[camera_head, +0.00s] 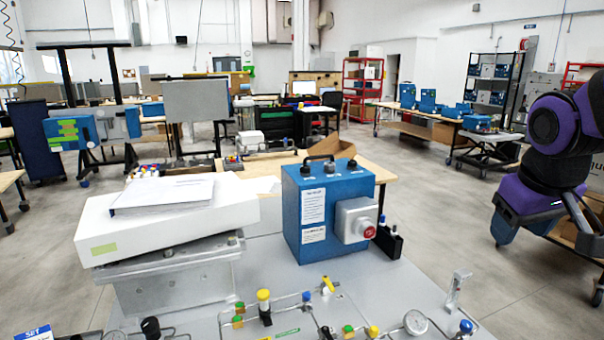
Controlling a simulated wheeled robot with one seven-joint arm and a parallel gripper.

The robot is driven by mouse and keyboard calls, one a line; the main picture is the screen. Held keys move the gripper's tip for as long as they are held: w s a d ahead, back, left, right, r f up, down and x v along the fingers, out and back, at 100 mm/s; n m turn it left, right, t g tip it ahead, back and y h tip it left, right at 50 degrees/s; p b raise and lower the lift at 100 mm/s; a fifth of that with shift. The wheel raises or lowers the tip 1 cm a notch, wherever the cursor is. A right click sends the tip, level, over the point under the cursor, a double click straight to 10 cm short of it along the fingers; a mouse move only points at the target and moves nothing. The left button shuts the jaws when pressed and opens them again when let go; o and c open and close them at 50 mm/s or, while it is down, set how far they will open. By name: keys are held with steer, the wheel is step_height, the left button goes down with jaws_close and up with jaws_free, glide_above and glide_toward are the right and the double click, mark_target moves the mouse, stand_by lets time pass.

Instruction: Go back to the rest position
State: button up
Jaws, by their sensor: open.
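My purple and black arm shows at the right edge, folded, with its rounded joints high and a lower link hanging beside them. It is out over the floor, to the right of the bench and apart from everything on it.
A grey bench top (275,258) fills the front. On it stand a blue box with a black handle (312,215), a white case (165,220) with papers on top, and tubing with valves and a gauge (415,322). Floor (440,200) right of the bench is clear.

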steer(key=s+a+r+m+t+y, duration=0.1)
steer(key=s+a+r, duration=0.2)
steer(key=s, duration=0.7)
steer(key=shift+s+r+t, duration=0.15)
steer(key=shift+r+t, duration=0.25)
stand_by(1.5)
